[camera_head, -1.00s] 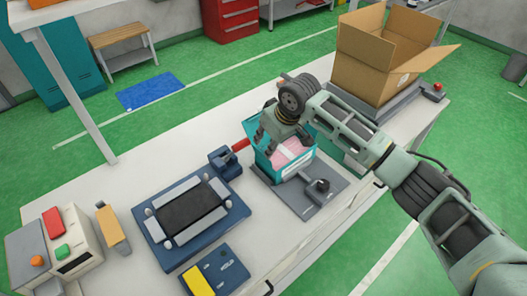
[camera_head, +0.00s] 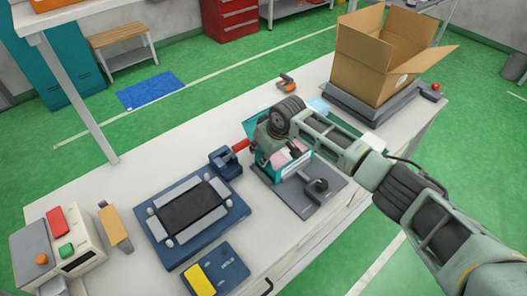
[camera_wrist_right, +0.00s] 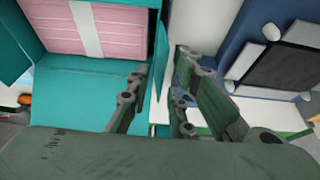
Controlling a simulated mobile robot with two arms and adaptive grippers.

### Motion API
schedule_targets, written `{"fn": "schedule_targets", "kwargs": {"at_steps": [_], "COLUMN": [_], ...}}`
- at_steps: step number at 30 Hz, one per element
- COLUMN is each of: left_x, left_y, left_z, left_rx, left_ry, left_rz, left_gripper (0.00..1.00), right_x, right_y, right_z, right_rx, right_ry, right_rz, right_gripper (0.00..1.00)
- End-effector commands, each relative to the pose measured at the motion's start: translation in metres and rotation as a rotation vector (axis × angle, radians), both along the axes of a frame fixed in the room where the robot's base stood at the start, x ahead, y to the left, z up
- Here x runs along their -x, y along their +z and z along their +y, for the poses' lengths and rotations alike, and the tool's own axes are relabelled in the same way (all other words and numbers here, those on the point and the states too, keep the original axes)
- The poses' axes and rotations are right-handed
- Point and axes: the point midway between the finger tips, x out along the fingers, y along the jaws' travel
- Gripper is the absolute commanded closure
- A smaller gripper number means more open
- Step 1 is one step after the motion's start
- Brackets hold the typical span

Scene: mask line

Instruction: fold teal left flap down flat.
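A teal box (camera_head: 297,164) with pink contents (camera_head: 292,157) sits on a grey fixture plate. In the right wrist view, the pink contents (camera_wrist_right: 90,25) have a pale band across them. A teal flap (camera_wrist_right: 160,60) stands up at the box's side, seen almost edge-on. My right gripper (camera_wrist_right: 161,72) is open, one finger on each side of this flap. I cannot tell whether either finger touches it. In the head view, my right gripper (camera_head: 277,153) is low over the box's left part and hides much of it. My left gripper is not in view.
A blue fixture (camera_head: 237,208) with a dark panel stands left of the box, with a red-handled clamp (camera_head: 226,158) between. A grey post (camera_head: 316,187) rises from the plate in front. A cardboard box (camera_head: 368,70) stands behind right. An orange-handled tool (camera_head: 286,82) lies behind.

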Motion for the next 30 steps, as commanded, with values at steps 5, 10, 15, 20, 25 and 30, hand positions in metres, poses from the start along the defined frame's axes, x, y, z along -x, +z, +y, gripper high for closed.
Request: {"fn": "schedule_targets", "kwargs": {"at_steps": [5, 10, 15, 20, 25, 30], "left_x": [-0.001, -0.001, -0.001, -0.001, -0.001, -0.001], "left_y": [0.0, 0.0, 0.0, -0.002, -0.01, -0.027], "left_z": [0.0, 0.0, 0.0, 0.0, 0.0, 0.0], "left_rx": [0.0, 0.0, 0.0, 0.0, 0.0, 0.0], "left_ry": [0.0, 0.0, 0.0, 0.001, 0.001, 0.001], "left_rz": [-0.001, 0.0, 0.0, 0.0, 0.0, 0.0], "left_gripper": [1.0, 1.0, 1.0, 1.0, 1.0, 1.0], "right_x": [0.0, 0.0, 0.0, 0.0, -0.002, -0.006], "right_y": [0.0, 0.0, 0.0, -0.001, -0.002, -0.005], "right_z": [0.0, 0.0, 0.0, 0.0, -0.003, -0.008], "right_rx": [0.0, 0.0, -0.002, -0.014, -0.063, -0.155], "right_ry": [0.0, -0.001, 0.0, -0.001, -0.003, -0.004], "right_rz": [0.0, 0.0, 0.001, 0.011, 0.046, 0.113], "right_gripper": [0.99, 1.0, 1.0, 1.0, 1.0, 1.0]}}
